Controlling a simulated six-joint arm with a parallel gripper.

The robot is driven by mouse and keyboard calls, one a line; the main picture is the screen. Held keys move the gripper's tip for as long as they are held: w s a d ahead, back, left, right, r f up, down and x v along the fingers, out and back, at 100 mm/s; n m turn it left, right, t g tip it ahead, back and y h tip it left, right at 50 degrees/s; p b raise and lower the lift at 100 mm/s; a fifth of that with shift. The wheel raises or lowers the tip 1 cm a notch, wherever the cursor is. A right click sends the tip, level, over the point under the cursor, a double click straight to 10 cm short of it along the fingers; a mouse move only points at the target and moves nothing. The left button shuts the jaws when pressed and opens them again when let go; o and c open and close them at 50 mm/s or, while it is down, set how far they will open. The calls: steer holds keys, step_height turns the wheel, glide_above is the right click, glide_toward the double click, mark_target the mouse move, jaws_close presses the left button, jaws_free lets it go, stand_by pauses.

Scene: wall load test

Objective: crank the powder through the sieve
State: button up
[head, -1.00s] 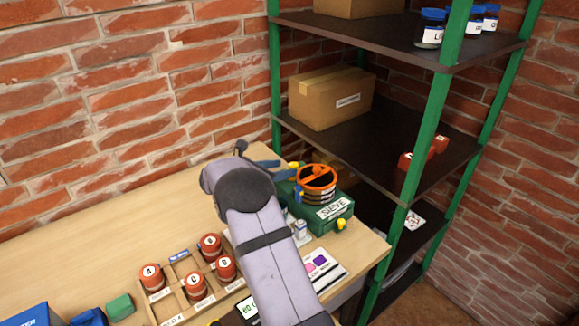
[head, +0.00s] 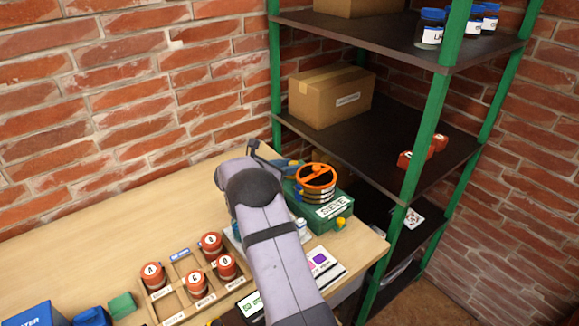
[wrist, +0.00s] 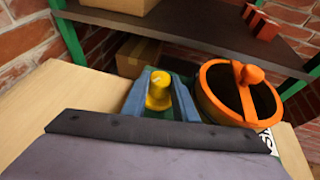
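The sieve (head: 316,190) stands on the back right of the table. It has an orange ring on a green base with a "SIEVE" label. In the wrist view the orange ring (wrist: 203,98) is at the right, with a dark inside and an orange crossbar with a knob (wrist: 250,74). My gripper (wrist: 162,95) has its blue fingers to the left of the ring, one on each side of a yellow knob (wrist: 158,92). I cannot tell whether they press on it. In the head view my gripper (head: 289,167) is beside the sieve, partly hidden by my arm. No powder is discernible.
A rack with red-lidded jars, including jar A (head: 153,275), stands at the front left. A green block (head: 122,305) and blue items are farther left. A shelf (head: 427,115) with green posts rises close behind the sieve. The table's back left is clear.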

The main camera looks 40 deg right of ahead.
steer(key=shift+r, duration=0.1)
steer(key=shift+w+r+m+g, duration=0.1)
steer(key=shift+w+m+g, duration=0.05)
steer(key=shift+m+g, duration=0.45)
steer(key=shift+w+m+g, duration=0.1)
steer(key=shift+m+g, duration=0.2)
steer(key=shift+g, duration=0.3)
steer(key=shift+m+g, duration=0.6)
steer(key=shift+g, duration=0.1)
steer(key=o, duration=1.1)
steer(key=shift+a, duration=0.15)
